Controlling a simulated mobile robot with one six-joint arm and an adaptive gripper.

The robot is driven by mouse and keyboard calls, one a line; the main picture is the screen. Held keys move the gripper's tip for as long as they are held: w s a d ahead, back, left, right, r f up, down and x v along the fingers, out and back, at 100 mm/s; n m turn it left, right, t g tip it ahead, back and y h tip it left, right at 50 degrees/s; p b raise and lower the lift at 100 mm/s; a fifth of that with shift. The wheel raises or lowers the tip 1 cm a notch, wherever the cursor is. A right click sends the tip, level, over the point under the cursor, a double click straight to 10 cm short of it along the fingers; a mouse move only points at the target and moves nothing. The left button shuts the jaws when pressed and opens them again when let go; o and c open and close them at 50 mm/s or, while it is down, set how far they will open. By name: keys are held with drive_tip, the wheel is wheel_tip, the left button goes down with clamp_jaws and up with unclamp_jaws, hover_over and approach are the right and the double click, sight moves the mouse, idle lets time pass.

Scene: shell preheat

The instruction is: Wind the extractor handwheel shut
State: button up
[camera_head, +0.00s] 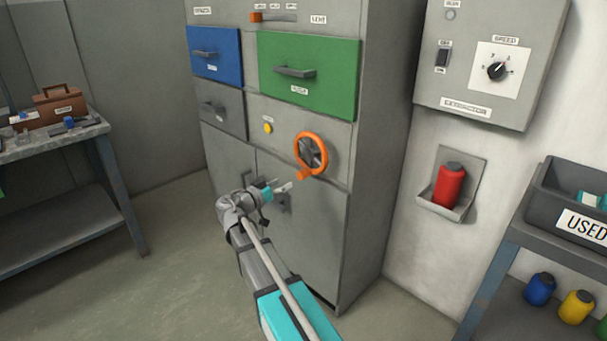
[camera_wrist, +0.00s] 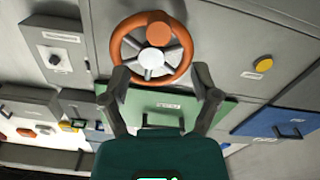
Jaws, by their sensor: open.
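The orange handwheel (camera_head: 311,154) is on the front of the grey cabinet, below the green drawer. Its knob (camera_head: 304,174) is at the lower left of the rim in the head view. In the wrist view the handwheel (camera_wrist: 151,52) shows whole, with grey spokes, a pale hub and the knob (camera_wrist: 159,33) over its upper part. My gripper (camera_head: 283,187) is open and empty, just left of and below the wheel in the head view. In the wrist view my open gripper (camera_wrist: 167,78) has its fingertips near the wheel's rim; I cannot tell whether they touch it.
The cabinet (camera_head: 365,120) has a green drawer (camera_head: 310,78), a blue drawer (camera_head: 215,55) and a yellow button (camera_head: 268,128). A speed control box (camera_head: 480,100) and a red canister (camera_head: 448,185) are on the right wall. A workbench (camera_head: 60,140) stands left; a dark bin (camera_head: 570,200) stands right.

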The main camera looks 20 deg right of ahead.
sight(299, 175)
drive_tip(key=x, duration=0.9)
drive_tip(key=shift+d, duration=0.15)
clamp_jaws()
drive_tip(key=shift+w+d, duration=0.1)
drive_tip(key=shift+d, duration=0.05)
